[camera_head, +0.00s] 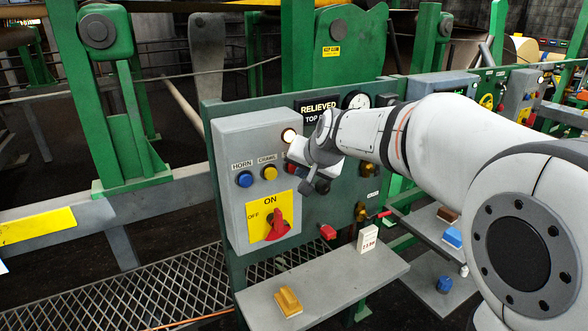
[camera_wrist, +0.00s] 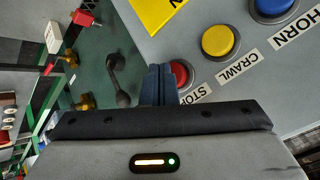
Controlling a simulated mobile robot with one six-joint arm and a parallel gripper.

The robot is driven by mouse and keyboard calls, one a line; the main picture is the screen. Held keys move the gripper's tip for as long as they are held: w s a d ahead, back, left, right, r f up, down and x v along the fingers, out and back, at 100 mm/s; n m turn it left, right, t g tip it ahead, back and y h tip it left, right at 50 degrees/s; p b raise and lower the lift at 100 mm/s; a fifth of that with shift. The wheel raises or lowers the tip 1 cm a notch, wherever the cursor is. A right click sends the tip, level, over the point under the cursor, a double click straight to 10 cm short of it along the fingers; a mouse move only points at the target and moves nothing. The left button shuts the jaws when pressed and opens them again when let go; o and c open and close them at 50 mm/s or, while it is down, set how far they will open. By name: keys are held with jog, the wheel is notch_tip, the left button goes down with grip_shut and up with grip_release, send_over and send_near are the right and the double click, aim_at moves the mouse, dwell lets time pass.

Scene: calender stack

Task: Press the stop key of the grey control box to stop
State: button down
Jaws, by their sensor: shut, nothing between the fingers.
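The grey control box (camera_head: 226,135) hangs on a green panel in the head view, with its face toward me. In the wrist view its red stop key (camera_wrist: 180,74) shows beside the label STOP, partly covered by my gripper (camera_wrist: 158,70). My gripper's dark blue fingers are shut and empty, with their tips at the edge of the stop key. I cannot tell whether they touch it. In the head view my gripper largely hides the key.
A yellow crawl button (camera_head: 270,173) and a blue horn button (camera_head: 245,179) sit beside the stop key. Below is a red rotary switch (camera_head: 277,226) on a yellow plate. A lit lamp (camera_head: 289,135) is above. A grey shelf (camera_head: 345,278) juts out below the panel.

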jog(key=shift+w+a, duration=0.25)
jog(key=shift+w, duration=0.2)
dwell(0.5)
jog(key=shift+s+d, duration=0.1)
jog(key=shift+s, duration=0.05)
jog(key=shift+s+d+b, duration=0.4)
jog(key=shift+s, duration=0.25)
jog(key=shift+s+d+b, duration=0.65)
jog(key=shift+s+d, duration=0.05)
jog(key=shift+s, duration=0.35)
jog(key=shift+s+d+b, duration=0.65)
jog(key=shift+s+d, duration=0.05)
jog(key=shift+s, duration=0.35)
jog(key=s+d+f+g+h, duration=0.1)
jog(key=s+d+f, duration=0.4)
jog(key=s, duration=0.3)
jog(key=s+d+f+n+g+h, duration=0.1)
jog(key=s+d+f+g, duration=0.1)
jog(key=s+d+f, duration=0.3)
jog(key=s+d+f+g+h, duration=0.2)
jog(key=s+d+f, duration=0.2)
jog(key=s, duration=0.7)
jog(key=shift+s+d+f+n, duration=0.25)
jog(key=shift+d+f+n, duration=0.15)
jog(key=shift+d, duration=0.1)
